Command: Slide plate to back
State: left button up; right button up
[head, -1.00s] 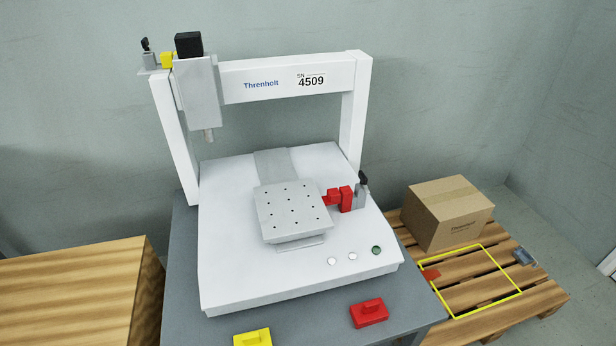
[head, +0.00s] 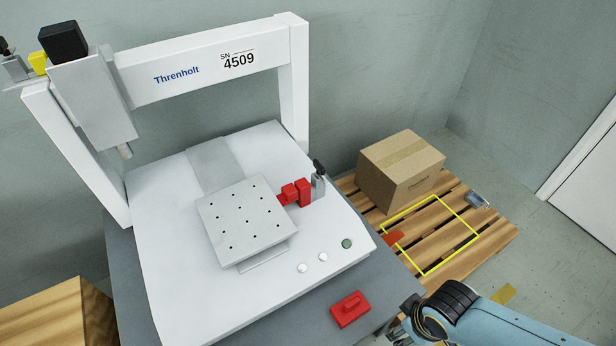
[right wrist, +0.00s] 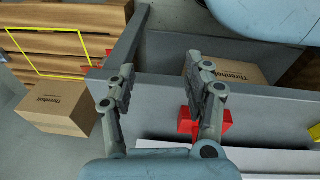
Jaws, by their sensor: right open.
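The plate (head: 246,222) is a light grey square with several small holes, on the white machine base in the head view. It sits toward the front, with a grey rail strip (head: 214,163) showing behind it. A red and grey clamp (head: 298,192) with a black knob is at the plate's right side. My right gripper (head: 394,330) is at the bottom right of the head view, right of and apart from the plate. In the right wrist view (right wrist: 160,75) its fingers are spread with nothing held between them. My left gripper is out of view.
A red block (head: 350,309) lies on the grey table in front of the machine. The white gantry (head: 195,66) with its spindle head (head: 97,105) stands over the base's rear. A carton (head: 400,170) stands on the pallet (head: 497,232) beside a yellow outline.

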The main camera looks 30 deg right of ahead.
jog(key=w+r, duration=0.5)
jog(key=r, duration=0.3)
notch_tip(320, 180, up, 17)
jog(key=m+g+y+p, duration=0.1)
jog(key=m+g+p, duration=0.15)
jog(key=m, duration=1.65)
send_over(289, 189)
jog(key=shift+t, duration=0.45)
notch_tip(289, 189, down, 10)
jog(key=b, duration=0.3)
jog(key=shift+r+b, duration=0.15)
jog(key=shift+b, duration=0.15)
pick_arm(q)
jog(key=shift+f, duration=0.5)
pick_arm(e)
grip_shut()
